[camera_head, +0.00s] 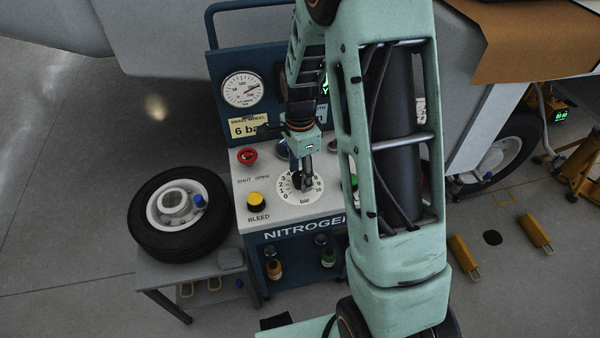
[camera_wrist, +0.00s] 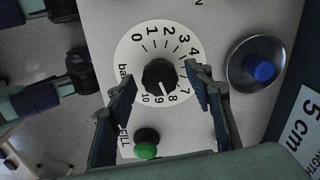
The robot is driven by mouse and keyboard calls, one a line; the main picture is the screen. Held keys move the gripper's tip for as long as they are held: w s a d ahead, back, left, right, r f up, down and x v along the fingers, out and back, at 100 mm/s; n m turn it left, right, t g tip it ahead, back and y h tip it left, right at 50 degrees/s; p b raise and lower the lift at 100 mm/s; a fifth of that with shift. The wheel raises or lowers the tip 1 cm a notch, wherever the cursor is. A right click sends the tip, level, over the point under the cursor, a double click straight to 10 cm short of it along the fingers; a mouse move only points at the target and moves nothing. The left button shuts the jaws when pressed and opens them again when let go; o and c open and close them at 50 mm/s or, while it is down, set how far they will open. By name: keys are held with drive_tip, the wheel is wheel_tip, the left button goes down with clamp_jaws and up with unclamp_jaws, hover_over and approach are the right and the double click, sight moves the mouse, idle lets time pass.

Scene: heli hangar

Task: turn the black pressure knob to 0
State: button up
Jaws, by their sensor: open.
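The black pressure knob (camera_wrist: 160,75) sits at the centre of a round white dial (camera_wrist: 128,60) numbered 0 to 10. A small white mark on the knob points toward about 8 to 9. My gripper (camera_wrist: 159,77) is open, with one fingertip on each side of the knob; visible gaps separate both from it. In the head view my gripper (camera_head: 303,178) points down over the dial (camera_head: 289,195) on the nitrogen panel and mostly hides the knob. I cannot tell the exact height of the fingertips against the knob.
A red knob (camera_head: 247,156) and yellow bleed button (camera_head: 256,200) are on the panel's left. A gauge (camera_head: 242,89) stands behind. A wheel (camera_head: 179,213) lies on a bench at left.

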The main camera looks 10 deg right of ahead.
drive_tip(key=c, duration=1.2)
drive_tip(key=shift+o, duration=0.2)
